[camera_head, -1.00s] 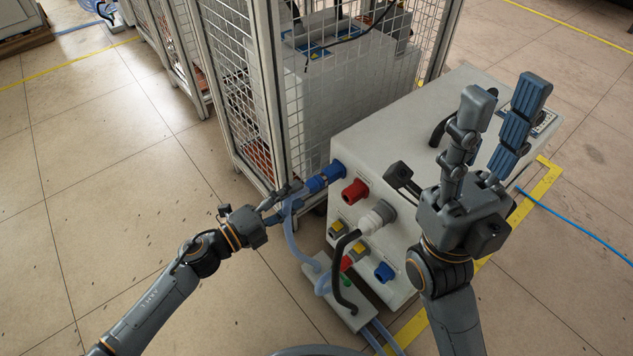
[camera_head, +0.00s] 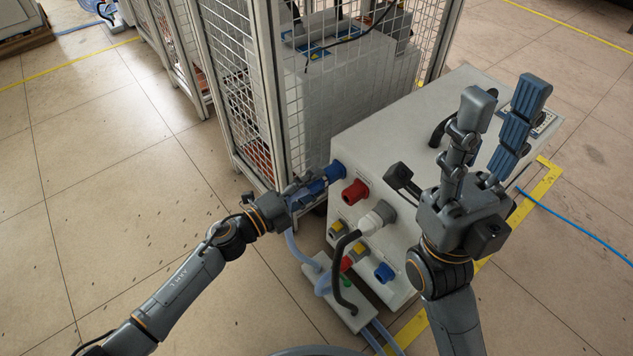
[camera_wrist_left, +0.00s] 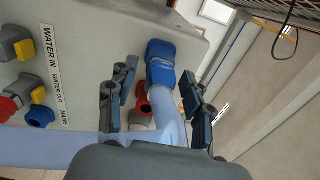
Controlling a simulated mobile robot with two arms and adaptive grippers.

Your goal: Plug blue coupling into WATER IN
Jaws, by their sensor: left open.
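The blue coupling (camera_head: 320,183) is at the upper left corner of the white heater box's front panel, in line with a blue socket (camera_head: 338,169). I cannot tell how deeply it is seated. In the left wrist view the coupling (camera_wrist_left: 160,62) has a pale blue hose (camera_wrist_left: 168,108) running from it. My left gripper (camera_head: 311,188) is open, its fingers on either side of the coupling and hose, with gaps visible. The WATER IN label (camera_wrist_left: 50,49) shows on the panel. My right gripper (camera_head: 497,135) is open and empty, fingers upward, above the box.
A red connector (camera_head: 355,191) and a grey-white plug (camera_head: 376,218) with a black cable sit beside the coupling. Lower are yellow-grey connectors and a blue one (camera_head: 384,272). A mesh cage (camera_head: 238,95) stands close behind. The floor at left is free.

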